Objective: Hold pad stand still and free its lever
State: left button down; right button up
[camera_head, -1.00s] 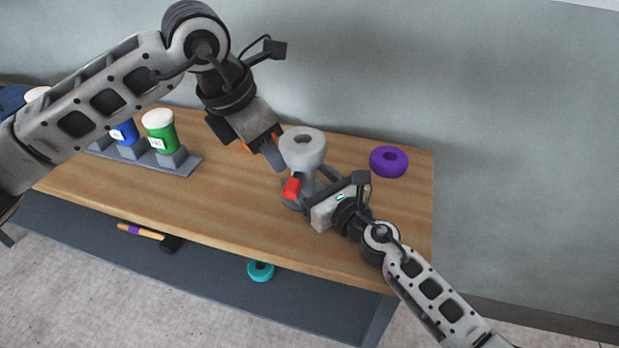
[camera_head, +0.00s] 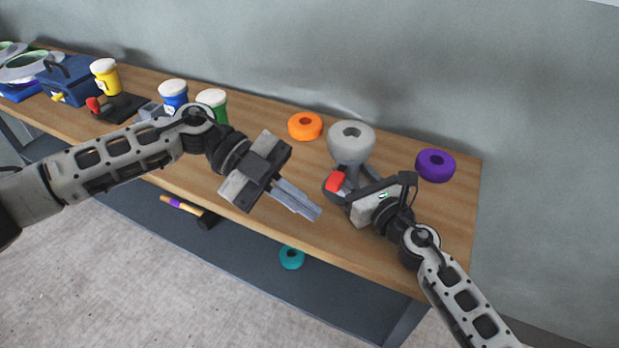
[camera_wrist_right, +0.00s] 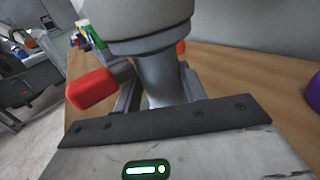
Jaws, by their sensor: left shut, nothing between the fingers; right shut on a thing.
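The pad stand (camera_head: 351,140) is grey, with a round pad on top of a narrow column, and stands upright near the table's right end. Its red lever (camera_head: 336,181) sticks out low on the column's left side; it also shows large in the right wrist view (camera_wrist_right: 95,88). My right gripper (camera_head: 357,184) is shut on the stand's column (camera_wrist_right: 165,80), below the pad; its fingers partly hide the base. My left gripper (camera_head: 308,212) is shut and empty, left of and nearer than the stand, clear of the lever.
An orange ring (camera_head: 305,126) lies left of the stand and a purple ring (camera_head: 435,165) right of it. Green (camera_head: 212,101), blue (camera_head: 173,94) and yellow (camera_head: 105,75) containers stand farther left. A hammer (camera_head: 186,207) and teal ring (camera_head: 291,257) lie on the lower shelf.

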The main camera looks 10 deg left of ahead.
pick_arm(q)
jog(key=w+a+f+n+t+h, duration=0.1)
jog(key=a+n+t, duration=0.3)
jog(key=n, duration=0.7)
jog(key=w+a+f+n+t+h, duration=0.1)
jog(key=w+a+f+n+t, duration=0.1)
jog(key=n, duration=0.9)
jog(key=w+a+f+n+t+h, duration=0.1)
jog(key=w+a+f+n+t, duration=0.1)
jog(key=a+n+t, duration=0.4)
jog(key=w+a+n, duration=0.1)
jog(key=n, duration=0.4)
jog(key=shift+w+a+f+t, duration=0.15)
jog(key=shift+w+f+t, duration=0.15)
jog(key=shift+w+t, duration=0.1)
send_near(330, 176)
jog(key=w, duration=0.3)
jog(key=w+d+f, duration=0.1)
jog(key=shift+w, duration=0.4)
jog(key=d, duration=0.3)
jog(key=shift+s+d, duration=0.15)
jog(key=shift+s, duration=0.2)
jog(key=shift+s+d, duration=0.15)
jog(key=shift+d, duration=0.3)
